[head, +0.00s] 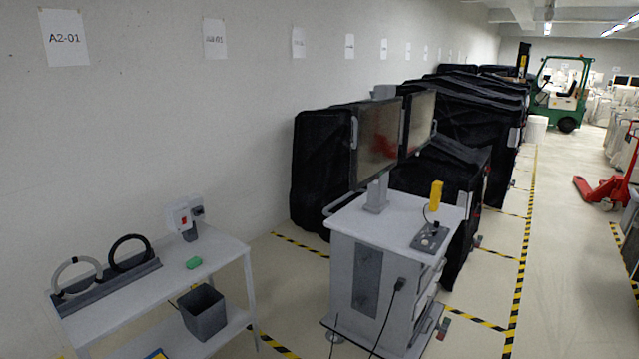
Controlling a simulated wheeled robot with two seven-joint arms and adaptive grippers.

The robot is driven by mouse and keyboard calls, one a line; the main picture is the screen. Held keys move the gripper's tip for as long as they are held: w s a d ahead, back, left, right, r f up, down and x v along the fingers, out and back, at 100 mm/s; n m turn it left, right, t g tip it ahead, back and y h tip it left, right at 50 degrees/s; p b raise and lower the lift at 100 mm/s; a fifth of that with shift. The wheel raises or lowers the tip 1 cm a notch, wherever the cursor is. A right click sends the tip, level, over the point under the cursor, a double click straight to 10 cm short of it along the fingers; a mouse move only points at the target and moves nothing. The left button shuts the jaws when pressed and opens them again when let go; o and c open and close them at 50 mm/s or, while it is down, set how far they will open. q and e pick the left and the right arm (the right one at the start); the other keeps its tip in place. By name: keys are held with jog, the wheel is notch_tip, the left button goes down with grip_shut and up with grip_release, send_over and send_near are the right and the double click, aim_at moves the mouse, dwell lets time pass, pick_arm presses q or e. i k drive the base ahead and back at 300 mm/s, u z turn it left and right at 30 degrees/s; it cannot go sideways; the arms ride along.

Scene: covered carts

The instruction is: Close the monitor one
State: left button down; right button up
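Two flat monitor screens stand side by side above a grey-white cart (350,265). The nearer, left screen (378,125) has a dark frame, a brownish face and a red patch low on its right side. The second screen (421,118) stands just right of and behind it, angled to it. A pale handle (354,132) shows on the left edge of the nearer screen. Another handle (434,128) shows at the right edge of the second. Which screen is monitor one I cannot tell. Neither of my grippers is in view.
A yellow device (436,195) and a control box (430,238) are on the cart top. A low white table (130,300) with rings, a green item (194,263) and a grey bin (202,312) stands left. Black-covered carts (462,110) line the wall. The right aisle is clear up to a red pallet jack (605,188).

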aim_at(377, 125)
jog(key=i, duration=1.8)
jog(key=u, duration=0.9)
jog(key=i, duration=1.25)
jog(key=z, duration=1.8)
